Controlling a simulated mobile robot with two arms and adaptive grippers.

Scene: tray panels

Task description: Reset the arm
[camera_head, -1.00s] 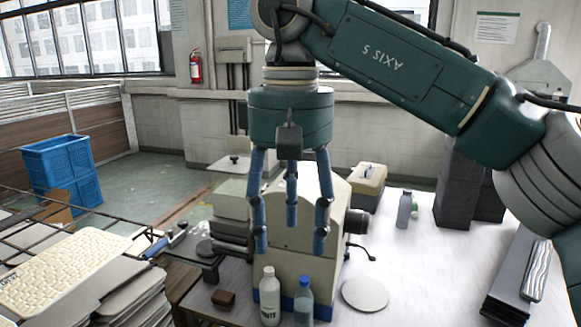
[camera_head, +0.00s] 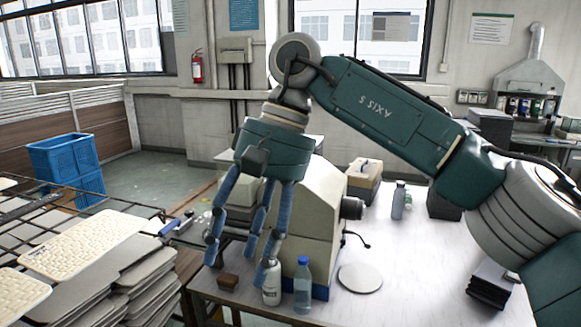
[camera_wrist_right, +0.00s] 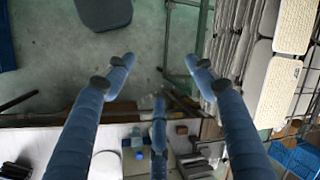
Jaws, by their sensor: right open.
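My right arm comes in from the right in the head view, and its gripper (camera_head: 244,240) hangs tilted above the left part of the white table (camera_head: 420,270). Its blue fingers are spread, open and empty, in front of the beige machine (camera_head: 315,215). In the right wrist view the open gripper (camera_wrist_right: 155,85) has nothing between its fingers, with the floor and table edge below. My left gripper is not in view.
A white bottle (camera_head: 271,284) and a blue-capped clear bottle (camera_head: 303,286) stand near the table's front edge, close to the fingers. A round white disc (camera_head: 360,278) lies beside them. Stacked tray panels (camera_head: 85,245) and a wire rack are at left. A blue crate (camera_head: 62,157) stands on the floor.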

